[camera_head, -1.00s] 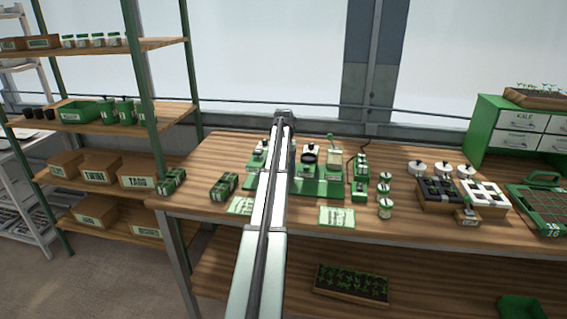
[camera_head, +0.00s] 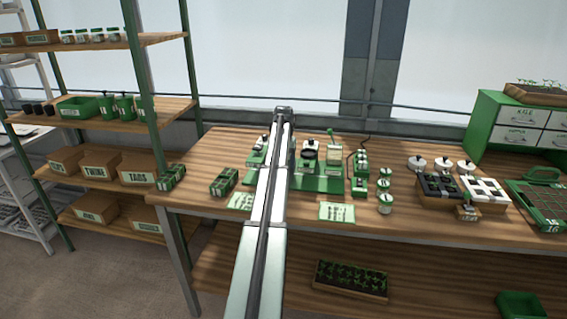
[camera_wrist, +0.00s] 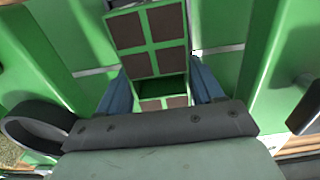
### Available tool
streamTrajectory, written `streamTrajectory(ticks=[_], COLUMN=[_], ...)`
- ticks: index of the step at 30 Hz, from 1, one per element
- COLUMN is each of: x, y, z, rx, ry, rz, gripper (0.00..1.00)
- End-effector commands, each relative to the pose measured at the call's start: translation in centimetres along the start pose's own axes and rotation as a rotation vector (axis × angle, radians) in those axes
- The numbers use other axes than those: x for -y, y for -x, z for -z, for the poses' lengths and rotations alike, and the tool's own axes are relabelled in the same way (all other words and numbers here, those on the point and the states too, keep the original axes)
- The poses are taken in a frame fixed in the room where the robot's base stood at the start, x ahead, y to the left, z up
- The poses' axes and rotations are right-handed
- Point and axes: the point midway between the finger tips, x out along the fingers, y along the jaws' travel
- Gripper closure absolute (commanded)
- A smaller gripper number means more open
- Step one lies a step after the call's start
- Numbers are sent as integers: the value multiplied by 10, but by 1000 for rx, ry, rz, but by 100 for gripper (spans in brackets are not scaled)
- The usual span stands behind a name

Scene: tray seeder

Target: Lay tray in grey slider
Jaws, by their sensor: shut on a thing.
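A small green tray (camera_wrist: 147,38) with brown square cells shows at the top middle of the wrist view. My gripper (camera_wrist: 158,66) has its blue fingers on either side of the tray's near part and is shut on it. More brown cells show lower down between the fingers, below a dark green gap; I cannot tell whether they belong to the same tray. Grey strips (camera_wrist: 222,49) run between green walls beside the tray; I cannot tell whether they are the grey slider. In the head view the green seeder (camera_head: 318,185) stands on the bench, and my arm hides my gripper and the tray.
The wooden bench (camera_head: 300,222) carries printed cards (camera_head: 337,212), green boxes (camera_head: 224,182), small jars (camera_head: 385,204) and black and white cell trays (camera_head: 484,192). A shelf rack (camera_head: 150,115) stands at the left.

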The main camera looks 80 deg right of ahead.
Motion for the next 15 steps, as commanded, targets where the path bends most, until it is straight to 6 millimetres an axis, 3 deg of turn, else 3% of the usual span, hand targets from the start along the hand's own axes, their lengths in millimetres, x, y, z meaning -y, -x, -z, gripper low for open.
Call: streamTrajectory(ticks=[3,4,12,15], x=[0,0,0,0], y=[0,0,0,0], z=[0,0,0,0], rx=[0,0,0,0], ry=[0,0,0,0], rz=[0,0,0,0], gripper=[69,31,5,4])
